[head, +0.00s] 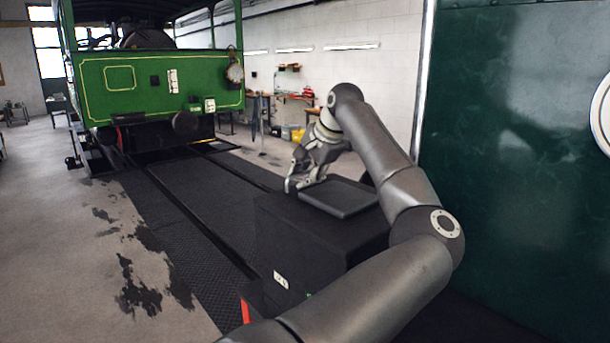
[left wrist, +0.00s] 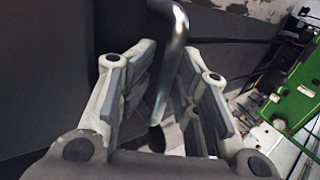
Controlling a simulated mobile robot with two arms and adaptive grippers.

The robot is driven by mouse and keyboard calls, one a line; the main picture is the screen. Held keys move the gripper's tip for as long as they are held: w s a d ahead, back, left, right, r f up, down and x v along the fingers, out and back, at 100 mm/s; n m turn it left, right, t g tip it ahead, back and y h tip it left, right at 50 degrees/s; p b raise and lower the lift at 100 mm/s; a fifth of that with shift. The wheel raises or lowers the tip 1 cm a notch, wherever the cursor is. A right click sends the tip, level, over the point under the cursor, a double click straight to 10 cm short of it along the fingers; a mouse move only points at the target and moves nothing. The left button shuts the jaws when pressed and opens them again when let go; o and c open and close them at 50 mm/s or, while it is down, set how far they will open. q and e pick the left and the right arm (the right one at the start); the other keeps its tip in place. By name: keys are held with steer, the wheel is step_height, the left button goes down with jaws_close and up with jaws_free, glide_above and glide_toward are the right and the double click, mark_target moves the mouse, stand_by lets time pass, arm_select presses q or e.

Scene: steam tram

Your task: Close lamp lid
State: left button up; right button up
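My left gripper (head: 302,182) is in the middle of the head view, reaching over a dark box-shaped surface. In the left wrist view my left gripper (left wrist: 165,120) has its two fingers spread apart. A bent shiny metal bar (left wrist: 178,50) shows between and beyond them, and I cannot tell whether they touch it. A round pale-faced fitting with a dark rim (head: 235,72), possibly a lamp, is at the right end of the green tram (head: 140,85). It is well away from the gripper. No lamp lid can be made out. My right gripper is out of view.
A dark green panel (head: 500,180) fills the right side, with a white round shape (head: 602,115) at its edge. Dark rails (head: 215,205) lead to the tram. The stained floor (head: 70,250) at left is clear.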

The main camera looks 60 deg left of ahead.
arm_select(q)
steer(key=shift+w+d+r, duration=0.1)
steer(key=shift+r, duration=0.1)
steer(key=v, duration=1.1)
steer(key=shift+d+r, duration=0.2)
